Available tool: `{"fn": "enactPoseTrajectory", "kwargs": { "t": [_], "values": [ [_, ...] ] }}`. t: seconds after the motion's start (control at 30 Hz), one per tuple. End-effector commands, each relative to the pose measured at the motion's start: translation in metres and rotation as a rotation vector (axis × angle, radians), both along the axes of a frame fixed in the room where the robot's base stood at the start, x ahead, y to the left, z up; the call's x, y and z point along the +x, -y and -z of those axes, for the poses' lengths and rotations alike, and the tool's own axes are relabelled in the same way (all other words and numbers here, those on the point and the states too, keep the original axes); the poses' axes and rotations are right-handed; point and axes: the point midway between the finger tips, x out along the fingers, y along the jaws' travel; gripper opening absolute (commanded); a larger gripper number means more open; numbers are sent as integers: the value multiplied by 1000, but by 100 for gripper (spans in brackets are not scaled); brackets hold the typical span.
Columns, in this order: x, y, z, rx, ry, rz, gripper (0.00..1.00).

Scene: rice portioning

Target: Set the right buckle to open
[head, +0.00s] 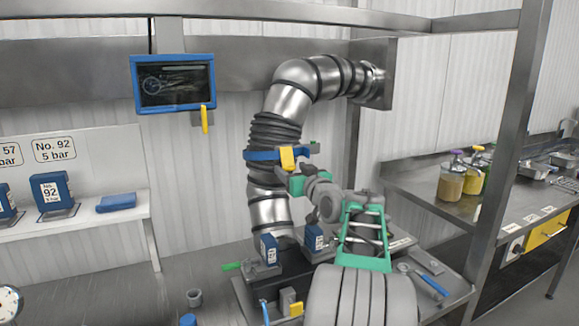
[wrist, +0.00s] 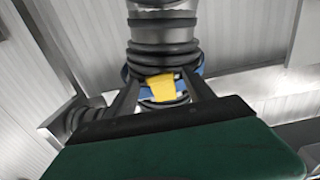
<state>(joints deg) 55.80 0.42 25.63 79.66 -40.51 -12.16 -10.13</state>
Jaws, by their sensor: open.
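A blue clamp ring (head: 262,155) circles the ribbed black section of the steel pipe. Whether the fingers touch the buckle, and whether the buckle is latched, I cannot tell.
The steel pipe (head: 290,101) bends to the wall above my arm. Blue blocks (head: 269,249) and a green handle (head: 231,266) stand on the bench below. A screen (head: 173,82) with a yellow lever (head: 204,119) hangs at left. A steel counter (head: 415,187) is at right.

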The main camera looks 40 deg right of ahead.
Motion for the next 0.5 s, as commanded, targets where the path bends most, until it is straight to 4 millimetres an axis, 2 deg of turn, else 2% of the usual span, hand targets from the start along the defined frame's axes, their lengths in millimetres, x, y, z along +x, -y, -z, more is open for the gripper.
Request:
{"fn": "enactPoseTrajectory", "kwargs": {
  "t": [0.1,0.2,0.4,0.5],
  "values": [
    [17,5,-1,0,-1,-1,62],
    [22,6,-1,0,-1,0,62],
    [23,6,0,0,-1,0,62],
    [23,6,0,0,-1,1,55]
  ]
}}
